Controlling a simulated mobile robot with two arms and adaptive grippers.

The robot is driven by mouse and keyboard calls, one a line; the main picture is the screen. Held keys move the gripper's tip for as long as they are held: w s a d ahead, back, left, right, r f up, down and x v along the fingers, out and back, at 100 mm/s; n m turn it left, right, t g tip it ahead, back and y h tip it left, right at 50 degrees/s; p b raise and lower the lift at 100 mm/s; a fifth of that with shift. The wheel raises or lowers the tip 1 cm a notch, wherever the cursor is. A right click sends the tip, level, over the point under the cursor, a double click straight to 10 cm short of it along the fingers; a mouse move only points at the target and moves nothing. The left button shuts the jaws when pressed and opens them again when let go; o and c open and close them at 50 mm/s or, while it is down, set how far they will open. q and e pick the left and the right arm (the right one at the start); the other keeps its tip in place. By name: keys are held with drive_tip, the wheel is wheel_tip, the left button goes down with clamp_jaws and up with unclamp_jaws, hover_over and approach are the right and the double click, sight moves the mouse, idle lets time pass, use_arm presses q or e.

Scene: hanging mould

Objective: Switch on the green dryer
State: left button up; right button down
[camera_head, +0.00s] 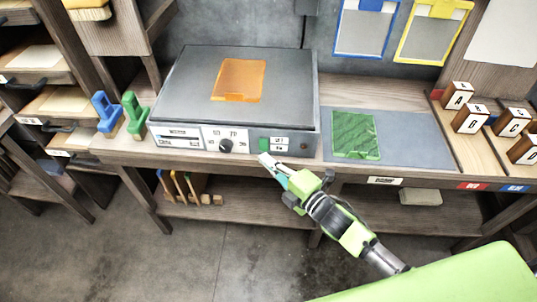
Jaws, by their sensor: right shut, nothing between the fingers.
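The dryer (170,85) is a grey box with a flat dark top on the wooden bench. An orange sheet (238,80) lies on its top. Its front panel has a black knob (226,146) and a green button (264,144) to the right of the knob. My right gripper (266,160) is shut and empty, its fingertips just below the green button at the panel's lower edge. I cannot tell whether they touch the panel. My left gripper is not in view.
A green sheet (356,134) lies on a grey mat (400,140) right of the dryer. Blue (106,112) and green (136,113) holders stand left of it. Lettered wooden blocks (470,121) stand at the right. Blue and yellow frames (432,32) hang behind. The floor in front is clear.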

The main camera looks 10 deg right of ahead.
drive_tip(key=shift+w+d+f, duration=0.1)
drive_tip(key=shift+w+d, duration=0.2)
drive_tip(key=shift+w, duration=0.6)
drive_tip(key=shift+w+d+n+b, duration=0.1)
drive_tip(key=shift+w+n+b, duration=0.2)
drive_tip(key=shift+b, duration=0.5)
drive_tip(key=shift+f, duration=0.1)
